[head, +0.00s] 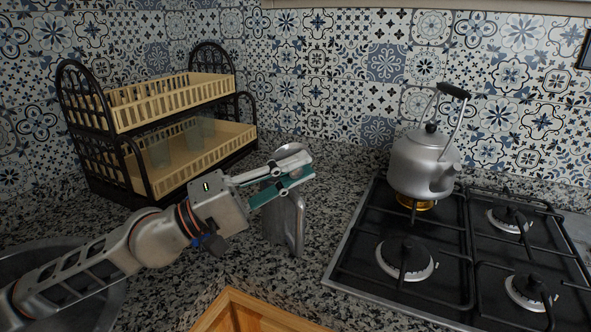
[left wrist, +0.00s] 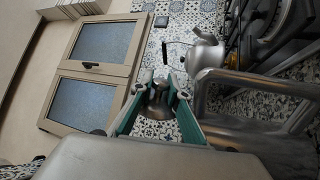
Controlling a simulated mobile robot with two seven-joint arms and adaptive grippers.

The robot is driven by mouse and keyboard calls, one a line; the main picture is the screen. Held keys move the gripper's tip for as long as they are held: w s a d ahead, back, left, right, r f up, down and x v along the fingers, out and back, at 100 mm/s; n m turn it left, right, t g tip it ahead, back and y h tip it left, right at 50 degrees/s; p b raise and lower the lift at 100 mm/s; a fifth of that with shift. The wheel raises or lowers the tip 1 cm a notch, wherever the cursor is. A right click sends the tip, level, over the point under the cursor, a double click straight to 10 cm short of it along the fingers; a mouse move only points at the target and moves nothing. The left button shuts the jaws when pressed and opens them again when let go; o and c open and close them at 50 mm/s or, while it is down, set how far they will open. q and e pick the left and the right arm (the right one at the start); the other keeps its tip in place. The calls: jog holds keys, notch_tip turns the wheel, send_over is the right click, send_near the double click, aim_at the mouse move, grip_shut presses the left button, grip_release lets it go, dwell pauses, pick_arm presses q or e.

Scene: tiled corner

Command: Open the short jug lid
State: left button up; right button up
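The short metal jug (head: 278,222) stands on the speckled counter, with its handle (head: 299,222) toward the front right. Its upper part is largely hidden by my left gripper. A round shiny metal piece, seemingly the lid (head: 290,149), shows just above and behind the fingers. In the left wrist view a domed metal piece (left wrist: 157,106) shows between the teal fingers. My left gripper (head: 308,165) is at the jug's top, its fingers apart; I cannot tell whether they touch the lid. The gripper also shows in the left wrist view (left wrist: 160,78). My right gripper is not in view.
A silver kettle (head: 422,163) stands on the back left burner of the black gas stove (head: 440,262), right of the jug. A two-tier dish rack (head: 215,153) stands at the back left. A sink (head: 38,252) is at the left. Counter between jug and stove is clear.

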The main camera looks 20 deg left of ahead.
pick_arm(q)
jog(key=o, duration=0.4)
jog(key=shift+v, duration=3.95)
